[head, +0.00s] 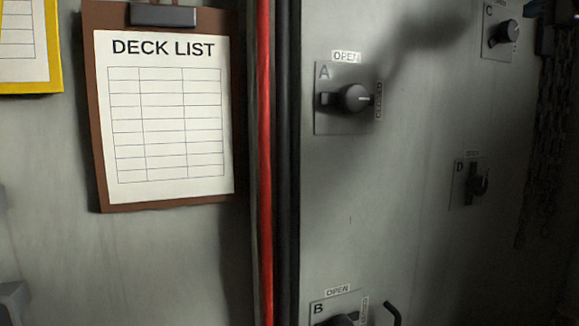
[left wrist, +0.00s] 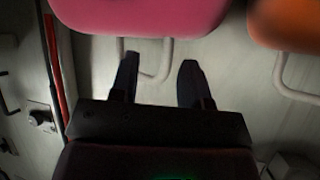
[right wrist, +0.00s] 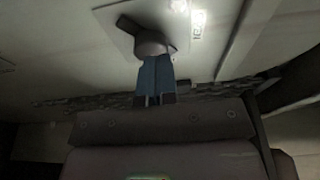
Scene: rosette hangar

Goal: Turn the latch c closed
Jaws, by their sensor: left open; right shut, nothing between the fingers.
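Latch C is a dark round knob (head: 507,32) with a short lever, on a grey plate marked C at the top right of the head view. In the head view its lever points to the lower left. The knob also shows in the right wrist view (right wrist: 152,42), with its lever toward the upper left. My right gripper (right wrist: 154,60) is shut and empty, its blue fingertips right at the knob; touching or just apart, I cannot tell. In the head view only a dark bit of it (head: 542,9) shows, right of latch C. My left gripper (left wrist: 158,75) is open and empty, away from the latches.
Latch A (head: 352,98), latch B (head: 342,320) and latch D (head: 478,184) share the wall. A red strip (head: 265,160) and a clipboard (head: 90,120) are left of them. Chains (head: 545,160) hang at right. Pink (left wrist: 140,15) and orange (left wrist: 288,22) things are near my left gripper.

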